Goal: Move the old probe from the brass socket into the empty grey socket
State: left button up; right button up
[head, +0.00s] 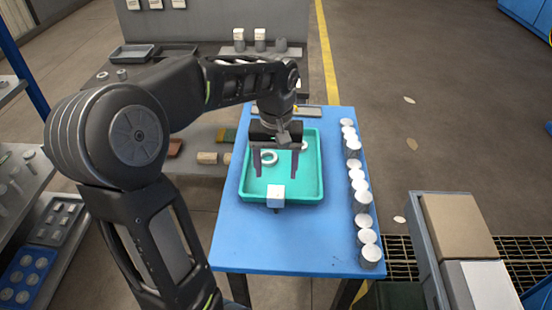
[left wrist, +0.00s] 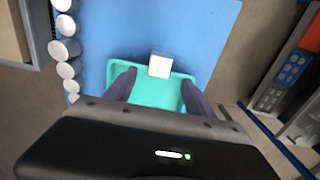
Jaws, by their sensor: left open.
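My left gripper (head: 276,164) is open and empty, its two fingers pointing down over the teal tray (head: 313,186) on the blue table. In the left wrist view the open fingers (left wrist: 158,79) also show over the tray (left wrist: 150,95). I cannot make out the old probe, the brass socket or the empty grey socket for certain. A flat grey piece (head: 309,111) with a small yellowish spot lies behind the tray, partly hidden by my left arm. My right gripper is not in view.
A white block (head: 275,195) sits at the tray's front edge. Pale rings (head: 268,158) lie in the tray. Several white-topped cylinders (head: 362,201) line the blue table's right edge. The table front (head: 270,245) is clear. A grey-framed box (head: 465,225) stands at the right.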

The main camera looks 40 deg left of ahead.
pick_arm(q)
notch_tip(320, 180, up, 3)
jog(key=shift+r, duration=0.1)
dwell(0.6)
